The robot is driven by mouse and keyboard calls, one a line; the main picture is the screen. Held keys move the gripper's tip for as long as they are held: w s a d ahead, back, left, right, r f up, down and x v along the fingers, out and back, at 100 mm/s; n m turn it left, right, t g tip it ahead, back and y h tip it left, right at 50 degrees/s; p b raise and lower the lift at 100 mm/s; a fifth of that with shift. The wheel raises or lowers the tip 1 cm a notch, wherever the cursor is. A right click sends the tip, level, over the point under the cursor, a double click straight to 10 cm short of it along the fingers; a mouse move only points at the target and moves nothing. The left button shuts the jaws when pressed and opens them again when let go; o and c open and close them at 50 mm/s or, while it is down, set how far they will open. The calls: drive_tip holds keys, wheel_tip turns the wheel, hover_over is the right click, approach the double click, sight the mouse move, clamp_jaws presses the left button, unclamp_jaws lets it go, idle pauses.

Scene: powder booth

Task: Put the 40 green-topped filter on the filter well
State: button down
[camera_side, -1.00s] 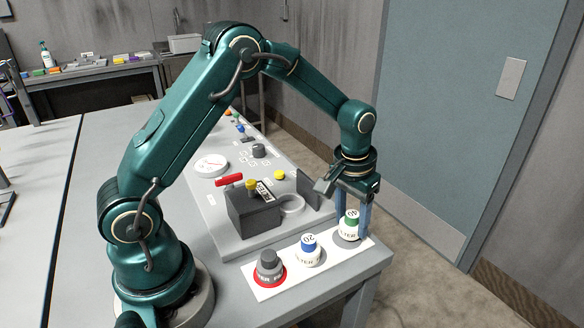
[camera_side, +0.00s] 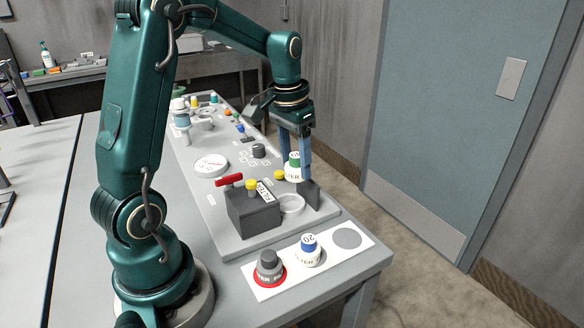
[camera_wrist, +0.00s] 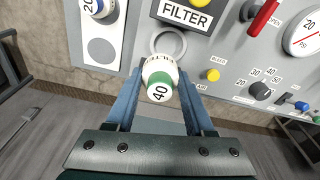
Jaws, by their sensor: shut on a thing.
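My gripper (camera_side: 294,166) is shut on the white filter with the green top (camera_side: 295,175), holding it roughly upright beyond the filter well in the side view. In the wrist view my gripper (camera_wrist: 160,88) has a finger on each side of the green-topped filter (camera_wrist: 159,84), whose top reads 40. The filter well (camera_side: 291,205) is a pale ring on the grey panel, beside the dark block labelled FILTER. In the wrist view the ring of the well (camera_wrist: 182,42) shows just past the filter, which covers its near edge. The exact gap between them is unclear.
A white strip (camera_side: 330,262) holds a blue-topped filter (camera_side: 309,252), a grey-topped one (camera_side: 269,268) and an empty grey spot (camera_side: 347,238).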

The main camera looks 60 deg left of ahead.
drive_tip(key=shift+s+a+f, duration=0.45)
drive_tip(key=shift+a+f, duration=0.15)
drive_tip(key=shift+f, duration=3)
drive_tip(key=shift+f, duration=0.1)
